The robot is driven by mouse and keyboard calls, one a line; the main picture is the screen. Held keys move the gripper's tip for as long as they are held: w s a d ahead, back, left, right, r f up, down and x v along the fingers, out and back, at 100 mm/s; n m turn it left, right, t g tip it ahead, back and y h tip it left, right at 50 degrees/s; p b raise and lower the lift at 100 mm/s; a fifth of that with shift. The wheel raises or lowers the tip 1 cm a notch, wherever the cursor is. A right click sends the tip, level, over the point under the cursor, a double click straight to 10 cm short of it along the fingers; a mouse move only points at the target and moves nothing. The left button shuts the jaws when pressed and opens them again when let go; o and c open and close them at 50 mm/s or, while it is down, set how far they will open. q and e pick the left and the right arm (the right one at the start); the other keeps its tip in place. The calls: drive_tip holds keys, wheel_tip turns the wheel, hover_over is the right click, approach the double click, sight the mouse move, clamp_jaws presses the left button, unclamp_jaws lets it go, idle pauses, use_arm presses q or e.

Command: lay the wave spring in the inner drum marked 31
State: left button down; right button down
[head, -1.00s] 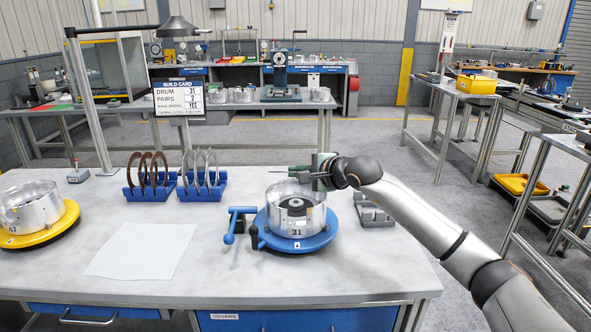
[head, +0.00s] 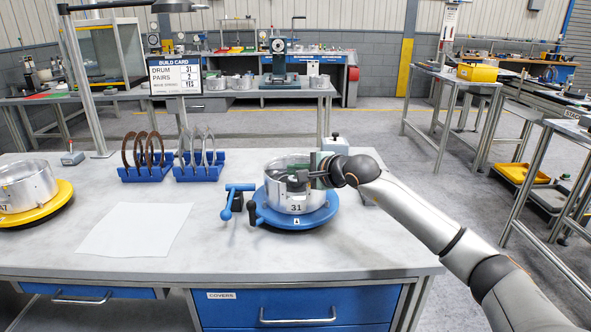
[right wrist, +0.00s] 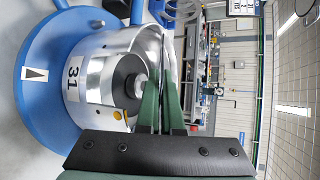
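The inner drum marked 31 (head: 296,199) is a silver cup on a blue round base (head: 328,214) on the bench. It also shows in the right wrist view (right wrist: 84,95), with a dark hub (right wrist: 130,84) inside. My right gripper (head: 300,177) is at the drum's open top, its fingertips over or just inside the right part of the rim. In the right wrist view its green fingers (right wrist: 161,95) are close together on a thin silver edge, which looks like the wave spring (right wrist: 163,62) seen edge-on. Most of the spring is hidden. My left gripper is out of view.
A blue lever clamp (head: 232,200) stands left of the drum. Blue racks hold brown rings (head: 143,152) and silver rings (head: 199,152). A yellow-based drum (head: 28,187) is at far left. A white sheet (head: 135,230) lies on the bench. A fixture behind my right wrist is partly hidden.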

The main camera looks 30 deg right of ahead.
drive_tip(key=c, duration=1)
unclamp_jaws()
drive_tip(key=shift+f, duration=0.15)
